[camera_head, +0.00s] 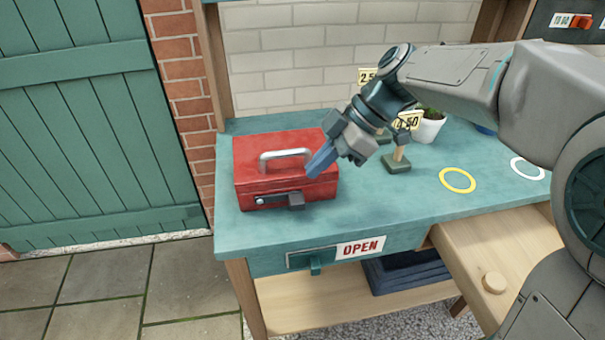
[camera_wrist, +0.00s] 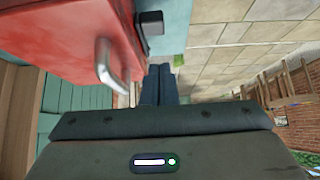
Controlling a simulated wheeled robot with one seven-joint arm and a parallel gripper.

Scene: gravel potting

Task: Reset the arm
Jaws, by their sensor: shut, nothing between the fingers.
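My gripper (camera_head: 318,164) is shut and empty. In the head view its blue fingers point down and left, in front of the right end of a red toolbox. In the wrist view the two fingers (camera_wrist: 158,85) lie side by side. The red toolbox (camera_head: 285,183) stands closed on the teal workbench, with a grey handle on its lid and a dark latch at its front. The toolbox also fills the upper left of the wrist view (camera_wrist: 60,35). I cannot tell whether the fingers touch it.
The teal workbench (camera_head: 400,205) bears a yellow ring (camera_head: 457,180), a white ring (camera_head: 527,168) and a potted plant (camera_head: 428,127). Small stands hold price tags, one reading 2.50 (camera_head: 367,76). An OPEN label (camera_head: 360,247) is on the bench front.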

